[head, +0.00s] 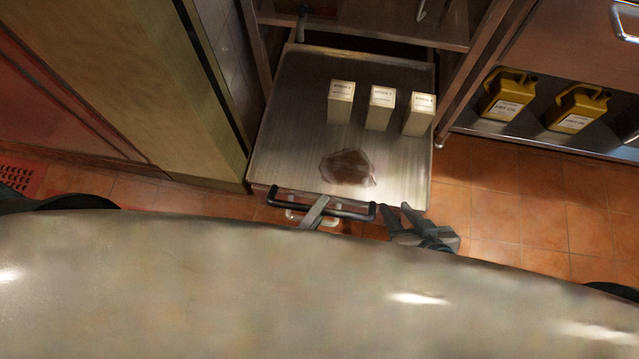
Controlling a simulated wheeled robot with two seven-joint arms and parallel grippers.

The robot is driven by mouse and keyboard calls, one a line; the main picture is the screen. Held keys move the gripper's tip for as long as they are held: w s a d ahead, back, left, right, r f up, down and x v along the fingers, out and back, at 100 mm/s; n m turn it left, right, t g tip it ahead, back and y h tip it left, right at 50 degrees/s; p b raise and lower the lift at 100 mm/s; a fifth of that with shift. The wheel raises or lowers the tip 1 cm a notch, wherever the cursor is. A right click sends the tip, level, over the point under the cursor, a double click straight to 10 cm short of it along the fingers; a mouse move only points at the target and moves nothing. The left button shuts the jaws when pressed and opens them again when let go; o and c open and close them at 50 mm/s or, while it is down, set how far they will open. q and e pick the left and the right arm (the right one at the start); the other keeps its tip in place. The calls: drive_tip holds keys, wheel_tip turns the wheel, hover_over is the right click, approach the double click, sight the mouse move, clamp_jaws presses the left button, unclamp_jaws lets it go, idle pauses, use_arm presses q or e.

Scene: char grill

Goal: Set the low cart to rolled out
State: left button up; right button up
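The low cart (285,130) is a flat steel platform under the steel shelving, its front part sticking out over the tiled floor. A black bar handle (355,213) runs along its front edge. My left gripper (314,213) is at this handle, with one grey finger lying across the bar. Its other finger is hidden, so its closure on the bar does not show. My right gripper (400,220) is beside the cart's front right corner, to the right of the handle. Its fingers look apart, with nothing between them.
Three pale boxes (382,108) stand on the cart, behind a dark brown stain (347,167). Yellow jugs (508,95) stand on a low shelf at right. A cabinet side (185,90) borders the cart at left. The tiled floor (530,205) at right is clear.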

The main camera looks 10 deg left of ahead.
idle(0.3)
